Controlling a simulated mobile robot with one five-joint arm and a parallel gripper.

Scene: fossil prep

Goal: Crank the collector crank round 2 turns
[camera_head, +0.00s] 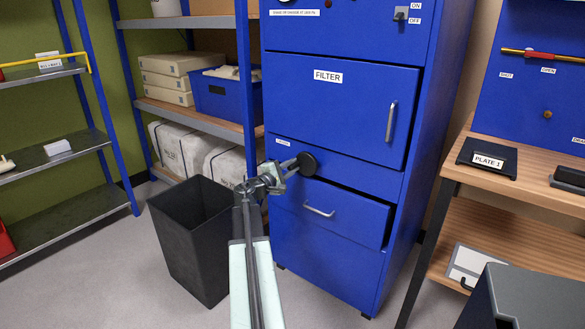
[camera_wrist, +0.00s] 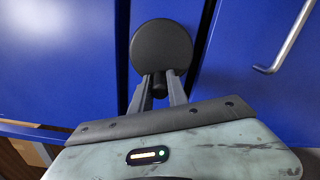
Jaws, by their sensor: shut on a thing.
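The collector crank shows as a round black disc (camera_head: 308,164) on the front of the blue cabinet (camera_head: 340,180), below the FILTER door. It also shows in the wrist view as a dark disc (camera_wrist: 161,47). My gripper (camera_head: 287,172) reaches to the crank from the front left. In the wrist view my gripper's two fingers (camera_wrist: 158,88) are closed around a short dark knob (camera_wrist: 159,88) at the disc's lower edge. The fingers hide part of the knob, and the crank's mount is hidden behind the disc.
The FILTER door (camera_head: 338,105) is shut above the crank. A drawer (camera_head: 328,209) just below stands slightly out. A black bin (camera_head: 195,235) stands to the left of the cabinet. A wooden bench (camera_head: 530,200) is at the right, with shelves (camera_head: 190,110) at the left.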

